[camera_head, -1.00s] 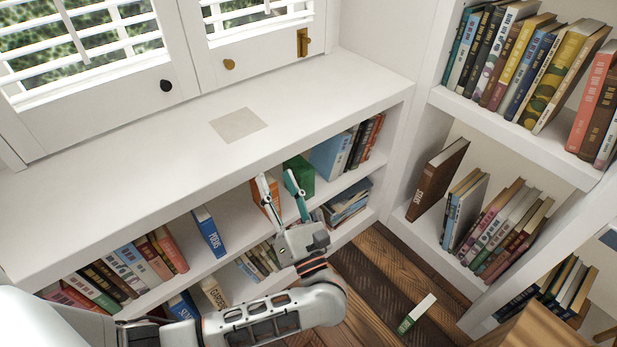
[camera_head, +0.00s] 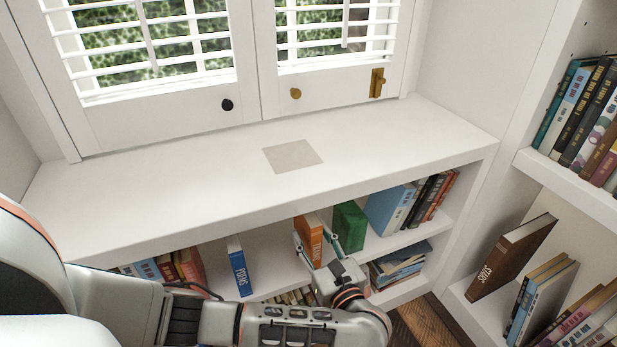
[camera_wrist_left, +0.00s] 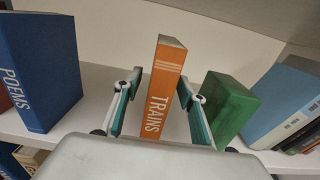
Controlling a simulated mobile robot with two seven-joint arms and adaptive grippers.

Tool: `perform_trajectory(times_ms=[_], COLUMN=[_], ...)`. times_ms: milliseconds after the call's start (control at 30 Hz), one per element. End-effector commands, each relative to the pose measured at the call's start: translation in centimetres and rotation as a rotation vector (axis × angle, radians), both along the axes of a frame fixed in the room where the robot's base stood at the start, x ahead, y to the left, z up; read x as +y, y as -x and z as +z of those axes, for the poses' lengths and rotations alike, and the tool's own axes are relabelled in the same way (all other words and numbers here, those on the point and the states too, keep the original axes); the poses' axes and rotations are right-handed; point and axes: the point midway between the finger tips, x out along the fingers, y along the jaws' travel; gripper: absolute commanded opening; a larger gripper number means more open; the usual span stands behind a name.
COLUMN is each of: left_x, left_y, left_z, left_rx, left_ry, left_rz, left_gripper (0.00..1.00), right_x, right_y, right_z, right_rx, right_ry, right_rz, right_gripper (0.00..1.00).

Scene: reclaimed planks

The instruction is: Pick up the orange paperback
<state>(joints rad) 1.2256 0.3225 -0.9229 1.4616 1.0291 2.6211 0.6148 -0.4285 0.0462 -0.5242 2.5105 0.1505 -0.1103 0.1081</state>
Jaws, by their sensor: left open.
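The orange paperback (camera_head: 310,236), with "TRAINS" on its spine, stands upright on the upper shelf of the low white bookcase. It also shows in the left wrist view (camera_wrist_left: 163,88), spine towards me. My left gripper (camera_head: 318,241) is open in front of the shelf, one finger on each side of the orange paperback. In the left wrist view my left gripper (camera_wrist_left: 158,95) has a visible gap between the book and each finger. My right gripper is not in view.
A light blue book (camera_head: 388,208) is further right. The white counter top (camera_head: 200,170) above is clear except for a flat beige square (camera_head: 292,156).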

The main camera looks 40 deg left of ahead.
Motion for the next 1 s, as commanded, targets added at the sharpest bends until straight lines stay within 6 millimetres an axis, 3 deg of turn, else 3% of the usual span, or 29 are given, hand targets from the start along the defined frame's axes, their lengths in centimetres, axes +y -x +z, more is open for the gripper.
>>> perform_trajectory(times_ms=[200,467,500,633,667,1000], left_x=[2.3,2.6,2.6,2.6,2.6,2.5], left_y=[-0.9,-1.0,-1.0,-1.0,-1.0,-1.1], left_z=[-0.2,0.0,0.0,0.0,0.0,0.2], left_rx=[0.004,0.001,0.001,0.001,0.001,0.000], left_ry=[-0.002,0.000,0.000,0.000,0.000,-0.001], left_rz=[-0.001,-0.001,-0.001,-0.001,-0.001,-0.002], left_gripper=[0.40,0.40,0.38,0.04,0.00,0.00], right_x=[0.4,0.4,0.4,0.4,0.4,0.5], right_y=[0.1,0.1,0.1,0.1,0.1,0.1], right_z=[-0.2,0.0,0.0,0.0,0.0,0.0], right_rx=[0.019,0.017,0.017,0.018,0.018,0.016], right_ry=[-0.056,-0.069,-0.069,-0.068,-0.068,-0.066], right_rz=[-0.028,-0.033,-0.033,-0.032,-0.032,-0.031], right_gripper=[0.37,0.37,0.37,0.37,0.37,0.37])
